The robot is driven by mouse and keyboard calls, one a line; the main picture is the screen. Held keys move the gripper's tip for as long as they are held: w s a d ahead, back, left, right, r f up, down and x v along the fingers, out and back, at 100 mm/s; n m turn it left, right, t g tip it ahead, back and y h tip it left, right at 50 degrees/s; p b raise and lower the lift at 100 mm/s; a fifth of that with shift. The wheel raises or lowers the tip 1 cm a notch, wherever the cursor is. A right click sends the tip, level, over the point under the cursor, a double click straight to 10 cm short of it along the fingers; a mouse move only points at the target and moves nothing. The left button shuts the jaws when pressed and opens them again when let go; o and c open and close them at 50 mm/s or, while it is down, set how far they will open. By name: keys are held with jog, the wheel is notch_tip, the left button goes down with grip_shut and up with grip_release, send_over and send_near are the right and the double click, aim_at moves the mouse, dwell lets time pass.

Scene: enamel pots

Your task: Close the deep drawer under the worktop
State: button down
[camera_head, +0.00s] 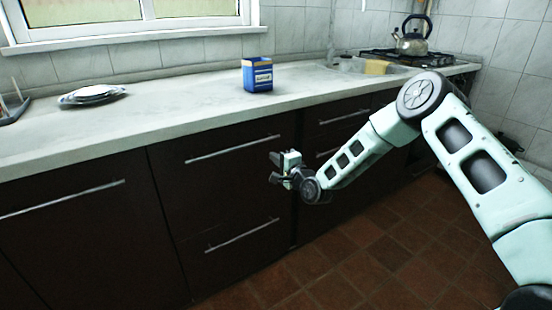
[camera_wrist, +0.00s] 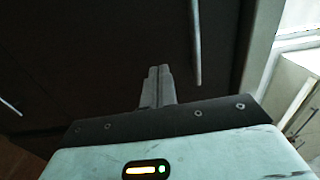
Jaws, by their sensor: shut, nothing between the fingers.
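Below the worktop (camera_head: 190,115), a tall dark drawer front (camera_head: 215,185) carries a long metal handle near its top. Another long handle (camera_head: 242,236) is lower in the same column. The fronts look nearly flush; I cannot tell whether a small gap remains. My gripper (camera_head: 273,168) is near the right side of the upper front, below its handle. In the wrist view my shut, empty fingers (camera_wrist: 158,75) point at the dark front, beside the upper handle (camera_wrist: 196,42) and apart from it. Whether the fingertips touch the front is unclear.
A blue box (camera_head: 257,75) and stacked plates (camera_head: 92,94) stand on the worktop. A kettle (camera_head: 411,42) sits on the hob at the back right. More drawers (camera_head: 345,115) are right of my gripper. The tiled floor (camera_head: 345,260) in front is clear.

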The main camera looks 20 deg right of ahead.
jog(key=v, duration=0.9)
jog(key=s+a+r+n+g, duration=0.3)
jog(key=s+a+n+g, duration=0.2)
jog(key=s+a+n, duration=0.25)
jog(key=s+a+r+n+g, duration=0.2)
jog(key=s+a+n+g, duration=0.4)
jog(key=s+a, duration=0.15)
jog(key=s+d+r+n+g+h, duration=0.2)
jog(key=s+n, duration=0.1)
jog(key=s, duration=0.7)
jog(key=s+d+r+n+g+h, duration=0.1)
jog(key=s+d+r+n+g, duration=0.15)
jog(key=s, duration=0.65)
jog(key=s+d+r+n+g+h, duration=0.1)
jog(key=s+r+n+g+h, duration=0.15)
jog(key=s, duration=0.75)
notch_tip(320, 180, up, 21)
jog(key=p, duration=2.1)
jog(key=shift+t, duration=0.4)
jog(key=shift+w+f+n+y, duration=0.15)
jog(key=shift+n+y, duration=0.1)
